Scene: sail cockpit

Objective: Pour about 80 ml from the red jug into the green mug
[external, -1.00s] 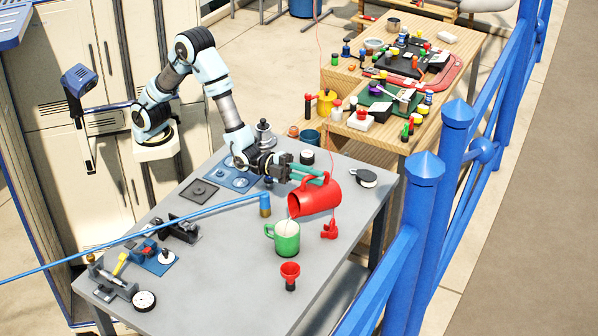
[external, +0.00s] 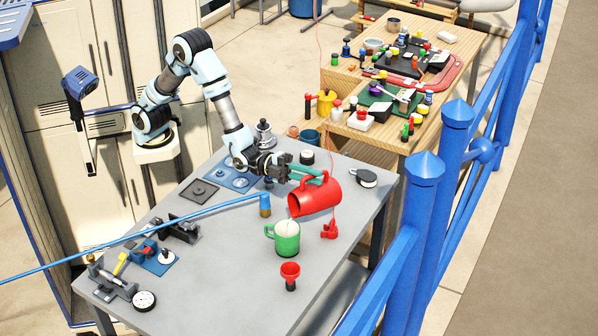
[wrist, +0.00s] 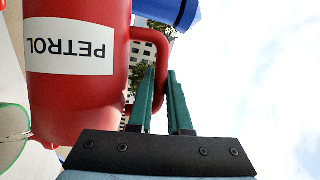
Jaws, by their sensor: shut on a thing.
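The red jug (external: 318,198) is held above the grey table, tilted with its mouth toward the lower left. My gripper (external: 314,178) is shut on its handle. In the wrist view the jug (wrist: 70,95) shows a white PETROL label, and the green fingers of my gripper (wrist: 162,80) are at its handle. A pale surface shows inside the mug. I cannot clearly tell its level. The mug's rim (wrist: 28,118) partly shows at the wrist view's left edge.
A red funnel-like piece (external: 290,271) stands in front of the mug. A small red item (external: 330,230) lies to its right. A long blue rod (external: 150,230) crosses the table on the left. A blue railing (external: 397,265) runs along the right.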

